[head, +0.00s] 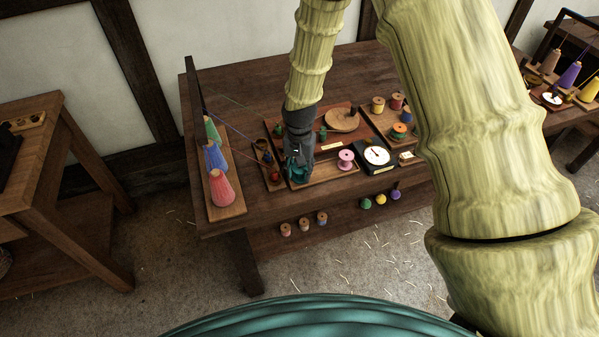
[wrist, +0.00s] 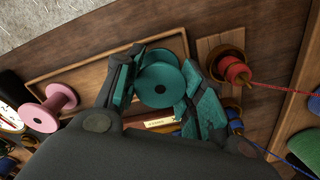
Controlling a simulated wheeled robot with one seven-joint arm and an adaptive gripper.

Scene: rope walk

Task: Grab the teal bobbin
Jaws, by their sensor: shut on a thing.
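The teal bobbin (wrist: 160,84) sits between the two fingers of my gripper (wrist: 165,92) in the wrist view, its round flange facing the camera. My gripper is shut on it, with a dark and teal finger on either side. In the head view, my gripper (head: 298,160) points down at the left end of a shallow wooden tray (head: 322,174), and the bobbin is mostly hidden by the fingers there. I cannot tell whether the bobbin touches the tray or is just above it.
A pink bobbin (head: 345,159) stands in the tray's right part, beside a dial scale (head: 376,157). A narrow rack with a red bobbin (head: 275,176) is close on the left. Large cones of thread (head: 221,188) stand at the table's left end. Wooden table (head: 240,100) shows bare behind.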

